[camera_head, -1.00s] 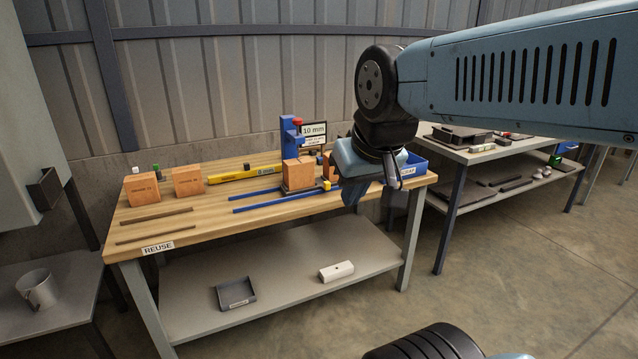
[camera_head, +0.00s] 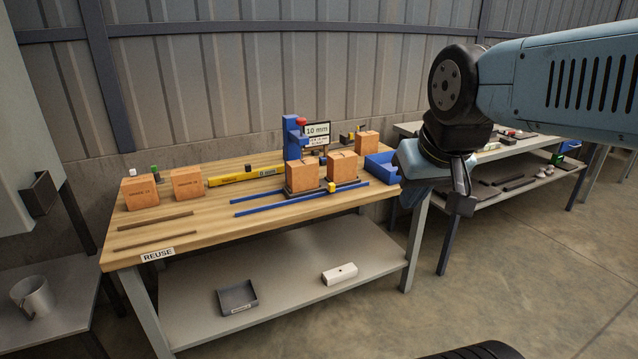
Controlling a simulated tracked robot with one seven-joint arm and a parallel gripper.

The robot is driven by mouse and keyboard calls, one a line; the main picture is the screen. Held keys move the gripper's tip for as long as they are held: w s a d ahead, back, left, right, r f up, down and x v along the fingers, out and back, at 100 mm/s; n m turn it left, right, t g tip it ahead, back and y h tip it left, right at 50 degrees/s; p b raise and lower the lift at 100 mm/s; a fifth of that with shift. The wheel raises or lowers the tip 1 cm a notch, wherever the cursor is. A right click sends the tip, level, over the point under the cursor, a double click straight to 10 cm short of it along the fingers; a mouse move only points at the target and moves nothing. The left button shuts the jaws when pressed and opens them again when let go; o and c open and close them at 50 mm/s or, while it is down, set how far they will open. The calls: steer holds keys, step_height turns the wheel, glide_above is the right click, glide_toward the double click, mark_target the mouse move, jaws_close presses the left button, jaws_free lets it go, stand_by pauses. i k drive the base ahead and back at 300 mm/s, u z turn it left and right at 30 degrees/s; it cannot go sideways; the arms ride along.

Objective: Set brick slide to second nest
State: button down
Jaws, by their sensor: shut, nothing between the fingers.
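Two blue rails (camera_head: 300,199) lie along the front of the wooden bench top. A small yellow block (camera_head: 331,187) sits at the front of that base, near the rails. I cannot clearly make out the slide or the nests at this size. My gripper (camera_head: 461,205) is shut and empty. It hangs beyond the bench's right end, apart from the bricks and rails.
A blue stand with a red knob (camera_head: 297,137) and a 10 mm sign (camera_head: 317,129) rise behind the bricks. Another brick (camera_head: 367,144) and a blue bin (camera_head: 383,168) are at the right end. Two bricks, a yellow level (camera_head: 245,174) and brown strips occupy the left.

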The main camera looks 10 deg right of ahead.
mark_target(325, 185)
steer(key=i, duration=1)
